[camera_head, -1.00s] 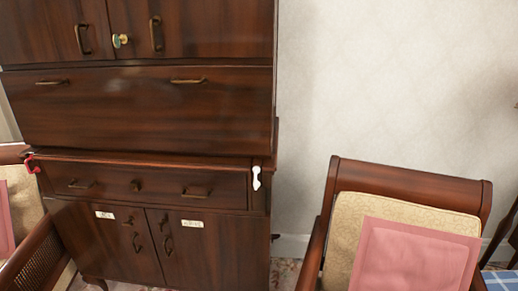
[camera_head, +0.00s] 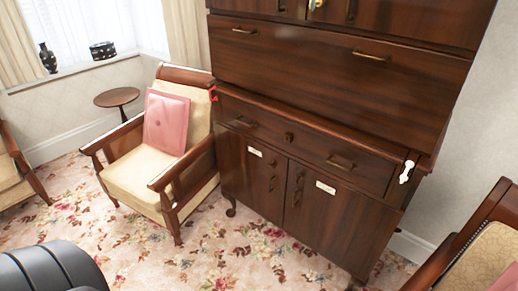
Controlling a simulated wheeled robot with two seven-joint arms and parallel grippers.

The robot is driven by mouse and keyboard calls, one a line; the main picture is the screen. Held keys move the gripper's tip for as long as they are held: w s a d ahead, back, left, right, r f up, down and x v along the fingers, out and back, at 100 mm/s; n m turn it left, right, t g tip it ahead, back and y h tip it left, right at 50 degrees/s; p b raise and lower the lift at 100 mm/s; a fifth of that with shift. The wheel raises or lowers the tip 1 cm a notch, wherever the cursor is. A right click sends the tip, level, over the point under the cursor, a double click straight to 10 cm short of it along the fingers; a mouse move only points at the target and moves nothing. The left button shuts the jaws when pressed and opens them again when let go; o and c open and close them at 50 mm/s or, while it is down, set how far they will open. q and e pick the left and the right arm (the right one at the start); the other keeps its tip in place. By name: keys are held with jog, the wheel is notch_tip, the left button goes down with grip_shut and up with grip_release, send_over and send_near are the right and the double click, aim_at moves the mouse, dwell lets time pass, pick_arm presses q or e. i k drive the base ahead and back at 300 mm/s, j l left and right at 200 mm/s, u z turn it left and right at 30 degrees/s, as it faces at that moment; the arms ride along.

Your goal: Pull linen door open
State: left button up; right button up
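A dark wooden cabinet (camera_head: 330,100) stands right of centre. Its lower part has a left door (camera_head: 245,180) and a right door (camera_head: 335,220), both shut. Each carries a small white label, one on the left door (camera_head: 255,152) and one on the right door (camera_head: 326,187); the writing is too small to read, so I cannot tell which is the linen door. Dark metal handles (camera_head: 298,188) sit near the seam between the doors. A dark rounded part of mine shows at the bottom left. Neither gripper is in view.
An armchair (camera_head: 128,172) with a pink cushion (camera_head: 167,122) stands close left of the cabinet. Another armchair (camera_head: 470,245) is at the right edge. A small round table (camera_head: 117,97) stands behind left. Flowered carpet (camera_head: 200,262) before the cabinet is clear.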

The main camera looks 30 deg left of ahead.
aim_at(244, 173)
jog(key=u, duration=1.1)
